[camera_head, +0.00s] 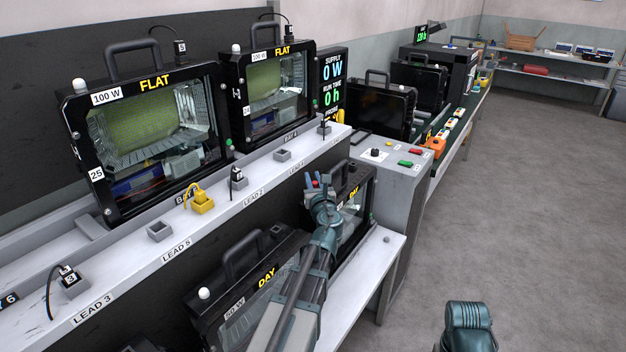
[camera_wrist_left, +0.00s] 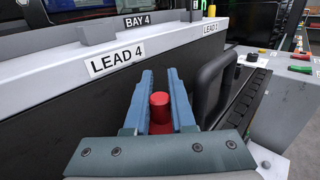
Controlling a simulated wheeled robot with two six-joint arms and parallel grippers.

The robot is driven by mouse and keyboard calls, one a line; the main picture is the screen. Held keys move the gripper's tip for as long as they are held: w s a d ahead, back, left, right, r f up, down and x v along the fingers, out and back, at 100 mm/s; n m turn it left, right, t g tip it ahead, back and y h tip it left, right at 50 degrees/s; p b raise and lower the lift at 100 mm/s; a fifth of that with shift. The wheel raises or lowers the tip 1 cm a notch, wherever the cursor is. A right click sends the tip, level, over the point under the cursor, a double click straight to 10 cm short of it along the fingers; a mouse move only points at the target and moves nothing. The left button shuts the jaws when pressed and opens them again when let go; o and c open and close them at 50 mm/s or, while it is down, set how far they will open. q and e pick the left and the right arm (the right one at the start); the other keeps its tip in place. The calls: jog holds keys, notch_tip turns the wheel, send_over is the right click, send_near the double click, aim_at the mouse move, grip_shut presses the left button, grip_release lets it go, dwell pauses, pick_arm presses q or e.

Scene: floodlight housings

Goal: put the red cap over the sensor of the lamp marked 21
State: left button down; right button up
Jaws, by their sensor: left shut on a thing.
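My left gripper (camera_head: 318,184) is shut on the red cap (camera_head: 316,183), in front of the upper shelf edge and beside a DAY lamp (camera_head: 357,200). In the left wrist view the red cap (camera_wrist_left: 159,107) sits between the two blue fingers of the left gripper (camera_wrist_left: 160,80). The black handle (camera_wrist_left: 210,84) of a lamp stands just right of the fingers. I cannot read a 21 on any lamp. White domes show on the 25-marked FLAT lamp (camera_head: 140,135), the second FLAT lamp (camera_head: 265,90) and the near DAY lamp (camera_head: 245,300). My right gripper is out of view.
The upper shelf (camera_head: 215,212) carries lead sockets, including a yellow plug (camera_head: 201,200). A grey control box (camera_head: 390,185) with coloured buttons stands right of the lower shelf (camera_head: 360,270). Its right side faces open floor (camera_head: 530,190).

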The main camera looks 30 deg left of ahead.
pick_arm(q)
jog(key=shift+f, duration=0.3)
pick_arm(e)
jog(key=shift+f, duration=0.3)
pick_arm(q)
jog(key=c, duration=0.8)
grip_release()
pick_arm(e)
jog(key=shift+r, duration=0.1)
pick_arm(q)
jog(key=shift+o, duration=0.2)
jog(key=shift+r, duration=0.1)
